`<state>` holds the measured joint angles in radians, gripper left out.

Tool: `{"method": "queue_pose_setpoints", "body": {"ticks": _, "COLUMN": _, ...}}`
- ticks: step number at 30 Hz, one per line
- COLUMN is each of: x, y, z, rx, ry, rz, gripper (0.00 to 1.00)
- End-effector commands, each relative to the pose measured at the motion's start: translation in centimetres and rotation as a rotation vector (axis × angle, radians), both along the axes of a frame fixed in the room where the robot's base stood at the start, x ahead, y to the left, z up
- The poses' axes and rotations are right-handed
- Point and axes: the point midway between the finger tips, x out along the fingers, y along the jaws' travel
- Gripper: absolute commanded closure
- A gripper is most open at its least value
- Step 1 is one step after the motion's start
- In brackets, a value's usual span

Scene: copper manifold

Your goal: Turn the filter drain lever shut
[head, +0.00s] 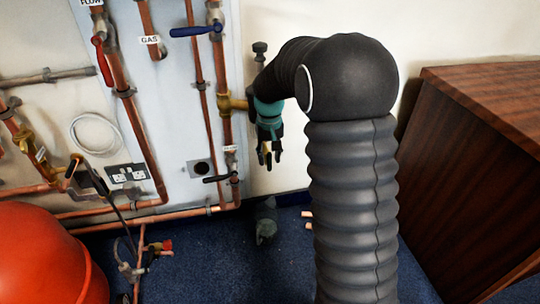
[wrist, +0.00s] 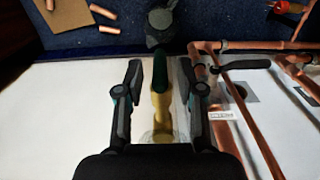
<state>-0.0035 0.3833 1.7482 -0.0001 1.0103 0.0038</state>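My gripper (wrist: 163,72) is open, with a finger on each side of a brass fitting (wrist: 161,103). A dark green lever-like bar (wrist: 160,68) stands at the fitting's end, between the fingers, with a gap on both sides. I take this bar to be the filter drain lever, but no label on it is readable. In the head view my gripper (head: 268,152) points down beside the pipe board, and my arm hides most of what it surrounds. A brass branch (head: 232,103) leads from the copper pipe toward it.
A black lever (head: 216,179) sits on a pipe low on the board; it also shows in the wrist view (wrist: 245,63). A dark grey object (head: 265,221) is below my gripper. A wooden cabinet (head: 480,160) stands right, a red vessel (head: 45,255) left.

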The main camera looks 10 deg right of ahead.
Motion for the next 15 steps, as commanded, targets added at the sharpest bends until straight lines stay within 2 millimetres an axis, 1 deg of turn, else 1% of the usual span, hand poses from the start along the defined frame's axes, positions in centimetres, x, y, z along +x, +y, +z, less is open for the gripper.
{"method": "queue_pose_setpoints", "body": {"ticks": 1, "x": 0.00, "y": 0.00, "z": 0.01, "rx": 0.000, "ry": 0.000, "rz": 0.000, "gripper": 0.78}}
{"method": "queue_pose_setpoints", "body": {"ticks": 2, "x": 0.00, "y": 0.00, "z": 0.01, "rx": 0.000, "ry": 0.000, "rz": 0.000, "gripper": 0.86}}
{"method": "queue_pose_setpoints", "body": {"ticks": 3, "x": 0.01, "y": 0.00, "z": 0.02, "rx": 0.000, "ry": 0.000, "rz": 0.000, "gripper": 0.96}}
{"method": "queue_pose_setpoints", "body": {"ticks": 4, "x": 0.01, "y": 0.00, "z": 0.02, "rx": 0.000, "ry": 0.000, "rz": 0.000, "gripper": 1.00}}
{"method": "queue_pose_setpoints", "body": {"ticks": 7, "x": 0.01, "y": 0.00, "z": 0.02, "rx": 0.000, "ry": 0.000, "rz": 0.000, "gripper": 1.00}}
{"method": "queue_pose_setpoints", "body": {"ticks": 8, "x": 0.01, "y": -0.34, "z": 0.02, "rx": 0.000, "ry": 0.000, "rz": -0.001, "gripper": 1.00}}
{"method": "queue_pose_setpoints", "body": {"ticks": 15, "x": 0.01, "y": -0.24, "z": 0.05, "rx": 0.024, "ry": 0.000, "rz": -0.003, "gripper": 1.00}}
